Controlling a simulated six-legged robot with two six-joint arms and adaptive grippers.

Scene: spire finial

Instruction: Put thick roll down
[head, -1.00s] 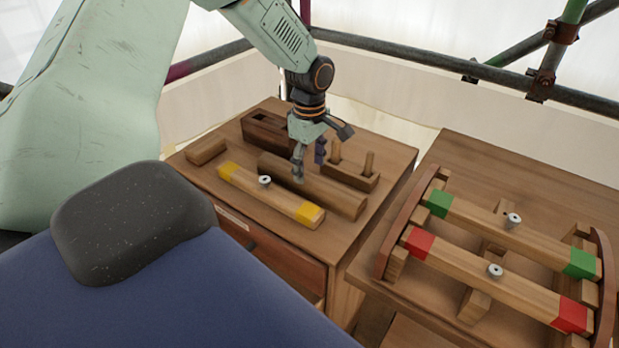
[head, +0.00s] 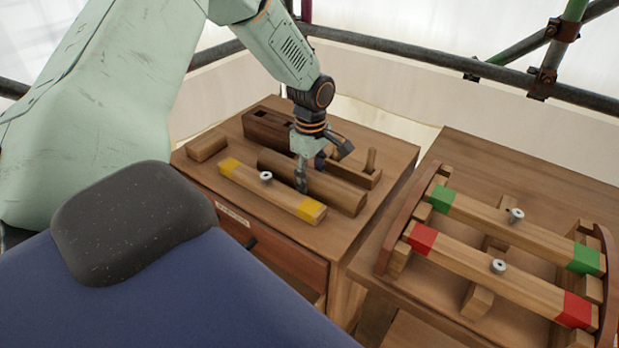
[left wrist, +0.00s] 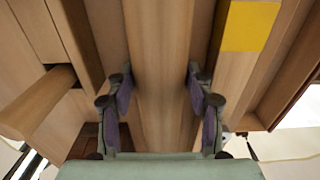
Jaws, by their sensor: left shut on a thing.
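The thick roll (head: 335,192) is a plain brown wooden cylinder, low over the cabinet top behind a yellow-ended bar (head: 282,191). I cannot tell whether its underside touches the top. My left gripper (head: 308,178) points down and is shut on the roll near its middle. In the left wrist view, the roll (left wrist: 160,60) runs lengthwise between the two fingers (left wrist: 160,112), one on each side. The yellow end of the bar (left wrist: 250,25) lies to the right there. My right gripper is not in view.
A dark slotted wooden block (head: 268,128), a small wooden block (head: 207,147) and a holder with upright pegs (head: 366,178) stand around the roll. To the right, a table holds a rack with green-ended (head: 490,221) and red-ended (head: 470,257) bars.

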